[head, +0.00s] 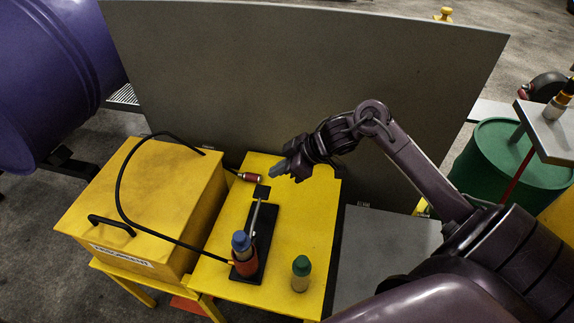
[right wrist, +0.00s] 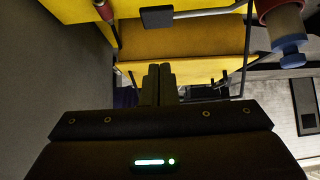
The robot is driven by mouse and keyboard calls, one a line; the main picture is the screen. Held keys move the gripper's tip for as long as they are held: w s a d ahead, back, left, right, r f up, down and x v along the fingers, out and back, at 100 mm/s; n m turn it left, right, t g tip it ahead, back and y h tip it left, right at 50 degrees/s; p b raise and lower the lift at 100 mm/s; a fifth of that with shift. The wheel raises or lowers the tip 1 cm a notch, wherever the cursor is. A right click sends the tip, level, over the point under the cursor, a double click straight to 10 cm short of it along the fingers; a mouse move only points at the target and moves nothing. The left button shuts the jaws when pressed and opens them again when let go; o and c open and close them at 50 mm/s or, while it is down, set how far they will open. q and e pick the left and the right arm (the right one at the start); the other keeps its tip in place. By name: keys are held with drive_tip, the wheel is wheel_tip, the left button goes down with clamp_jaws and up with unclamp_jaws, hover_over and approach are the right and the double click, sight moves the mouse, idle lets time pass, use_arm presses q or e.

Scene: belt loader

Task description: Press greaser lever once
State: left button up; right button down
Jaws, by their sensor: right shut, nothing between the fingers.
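The greaser (head: 244,262) stands on a black base plate (head: 265,232) on the yellow table; it has a red-orange body and a blue cap. Its lever (head: 256,214) is a thin grey rod ending in a black pad (head: 262,191). In the right wrist view the pad (right wrist: 157,17) and the greaser's blue cap (right wrist: 288,45) show along the top. My right gripper (head: 279,172) is shut and empty, above the table near the pad, seemingly apart from it. Its closed fingers also show in the right wrist view (right wrist: 158,84). My left gripper is out of view.
A yellow box (head: 150,200) with a black hose (head: 118,190) stands left of the table (head: 310,215). A green-capped bottle (head: 301,272) stands at front right. A grey panel (head: 300,80) rises behind.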

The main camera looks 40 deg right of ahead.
sight(258, 190)
drive_tip(key=x, duration=0.4)
wheel_tip(258, 190, down, 3)
drive_tip(key=shift+w+a+r, duration=0.1)
drive_tip(key=shift+w+a, duration=0.05)
drive_tip(key=shift+w, duration=0.05)
drive_tip(key=shift+f, duration=0.8)
